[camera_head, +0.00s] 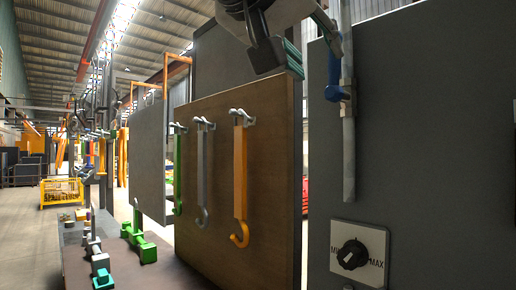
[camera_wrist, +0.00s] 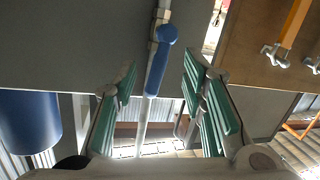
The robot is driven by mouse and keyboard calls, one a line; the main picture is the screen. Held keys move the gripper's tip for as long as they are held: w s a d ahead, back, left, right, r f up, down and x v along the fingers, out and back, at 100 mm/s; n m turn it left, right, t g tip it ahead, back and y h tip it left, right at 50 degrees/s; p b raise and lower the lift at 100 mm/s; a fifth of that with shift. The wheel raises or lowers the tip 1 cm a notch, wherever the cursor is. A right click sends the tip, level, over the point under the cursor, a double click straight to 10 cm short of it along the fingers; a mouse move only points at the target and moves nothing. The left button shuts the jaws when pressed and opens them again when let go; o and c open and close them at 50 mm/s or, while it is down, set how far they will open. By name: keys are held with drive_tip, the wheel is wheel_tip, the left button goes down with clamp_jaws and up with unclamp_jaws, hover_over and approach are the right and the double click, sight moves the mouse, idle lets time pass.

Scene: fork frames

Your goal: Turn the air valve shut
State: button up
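The air valve shows as a blue lever handle (camera_head: 334,72) on a grey vertical pipe (camera_head: 348,155) in front of the dark panel at right in the head view. The handle runs roughly along the pipe. In the wrist view the blue handle (camera_wrist: 157,67) appears in the gap between my fingers, apart from both pads. My gripper (camera_wrist: 160,72) is open and empty, with teal pads on each side. In the head view my gripper (camera_head: 298,50) is at the top, just left of the handle; part of it is cut off by the frame edge.
A MIN/MAX knob (camera_head: 353,254) sits low on the dark panel (camera_head: 430,140). A brown board (camera_head: 275,185) with green, grey and orange hooks (camera_head: 240,175) stands to the left. A blue cylinder (camera_wrist: 28,118) is at left in the wrist view. Green dumbbell-like items (camera_head: 145,247) lie on the bench.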

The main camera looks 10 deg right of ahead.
drive_tip(key=s+d+f+n+g+y+p, duration=0.2)
drive_tip(key=d+f+p, duration=0.15)
drive_tip(key=f, duration=0.45)
drive_tip(key=s+d+f+n+g+y+p, duration=0.2)
drive_tip(key=d+f, duration=0.2)
drive_tip(key=f, duration=0.4)
drive_tip(key=s+f+n+g+y+p, duration=0.2)
drive_tip(key=s+f+y+p, duration=0.3)
drive_tip(key=s+f, duration=0.5)
drive_tip(key=shift+s+d+f+g+y, duration=0.35)
drive_tip(key=shift+d+f+g+y, duration=0.2)
drive_tip(key=shift+f, duration=1.65)
drive_tip(key=shift+a, duration=0.1)
